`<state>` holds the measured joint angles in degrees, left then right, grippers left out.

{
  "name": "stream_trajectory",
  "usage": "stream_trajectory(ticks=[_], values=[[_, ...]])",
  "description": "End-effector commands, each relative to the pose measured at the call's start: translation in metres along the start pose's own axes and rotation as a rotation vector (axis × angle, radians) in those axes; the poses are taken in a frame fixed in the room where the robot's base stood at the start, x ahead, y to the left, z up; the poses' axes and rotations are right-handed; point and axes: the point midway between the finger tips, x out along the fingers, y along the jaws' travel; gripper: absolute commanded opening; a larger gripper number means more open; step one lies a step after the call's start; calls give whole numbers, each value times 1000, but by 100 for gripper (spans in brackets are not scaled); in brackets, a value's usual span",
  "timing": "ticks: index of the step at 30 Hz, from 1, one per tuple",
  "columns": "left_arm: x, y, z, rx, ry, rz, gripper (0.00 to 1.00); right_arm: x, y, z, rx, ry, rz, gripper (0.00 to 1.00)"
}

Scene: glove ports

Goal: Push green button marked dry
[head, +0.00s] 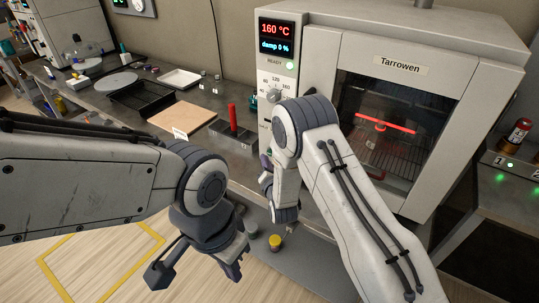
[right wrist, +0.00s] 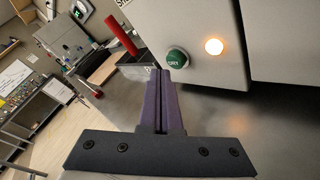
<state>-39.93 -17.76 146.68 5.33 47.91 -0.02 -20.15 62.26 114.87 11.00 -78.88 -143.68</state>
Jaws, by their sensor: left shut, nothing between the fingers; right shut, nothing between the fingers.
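The green button (right wrist: 177,59), with small pale lettering that looks like DRY, sits on the oven's front face in the right wrist view. In the head view the right gripper (head: 266,168) is by the oven's lower left front.
An orange-lit lamp (right wrist: 214,46) is right of the button. The Tarrowen oven (head: 400,68) reads 160 °C, damp 0 %, with a lit green READY lamp (head: 290,66) and a dial (head: 273,96). A red upright handle (head: 232,117) stands left of it. A yellow-topped knob (head: 275,242) is below.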

Motion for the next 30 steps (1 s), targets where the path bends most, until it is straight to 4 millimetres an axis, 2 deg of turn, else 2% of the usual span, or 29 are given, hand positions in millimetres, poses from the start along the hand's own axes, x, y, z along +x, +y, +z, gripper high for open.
stream_trajectory(ticks=[30], values=[[3, 0, 0, 0, 0, 0, 0, 6, -4, 5, 0, -1, 0, 0]])
